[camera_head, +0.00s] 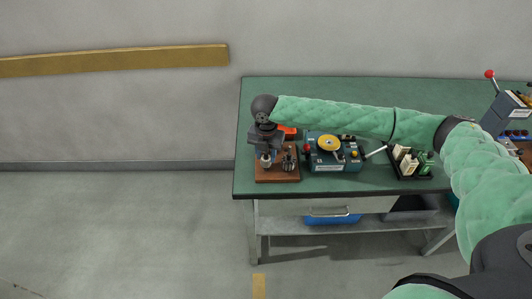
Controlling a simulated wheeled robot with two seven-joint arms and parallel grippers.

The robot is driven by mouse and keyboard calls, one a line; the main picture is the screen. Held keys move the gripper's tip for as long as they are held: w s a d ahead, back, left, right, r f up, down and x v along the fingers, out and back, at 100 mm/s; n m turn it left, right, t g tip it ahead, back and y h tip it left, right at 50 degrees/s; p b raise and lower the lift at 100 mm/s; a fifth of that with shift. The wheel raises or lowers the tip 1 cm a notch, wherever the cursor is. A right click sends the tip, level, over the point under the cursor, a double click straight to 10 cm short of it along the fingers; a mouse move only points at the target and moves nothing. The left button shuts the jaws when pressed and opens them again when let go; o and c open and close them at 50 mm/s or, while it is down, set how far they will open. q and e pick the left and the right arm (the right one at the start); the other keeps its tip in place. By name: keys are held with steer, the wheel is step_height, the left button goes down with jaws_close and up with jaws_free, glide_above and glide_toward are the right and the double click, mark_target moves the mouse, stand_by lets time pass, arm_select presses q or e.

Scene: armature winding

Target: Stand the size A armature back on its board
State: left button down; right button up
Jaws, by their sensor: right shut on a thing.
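A brown board (277,178) lies at the left end of the green table. My right gripper (265,155) points down over the left part of this board. It is shut on a small armature (266,162), of which only the pale lower part shows below the fingers. I cannot tell whether the armature touches the board. A second small dark armature (288,162) stands upright on the right part of the board, beside the gripper. Size marks are too small to read. My left gripper is not in view.
A blue winding machine (334,160) with a yellow disc stands right of the board. A dark tray (410,169) holds white and green parts. A red-knobbed device (505,110) stands far right. The table's back is clear.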

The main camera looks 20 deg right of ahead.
steer(key=shift+f, duration=0.55)
stand_by(0.4)
steer(key=o, duration=1.2)
steer(key=shift+r+p, duration=2.05)
steer(key=shift+r, duration=0.25)
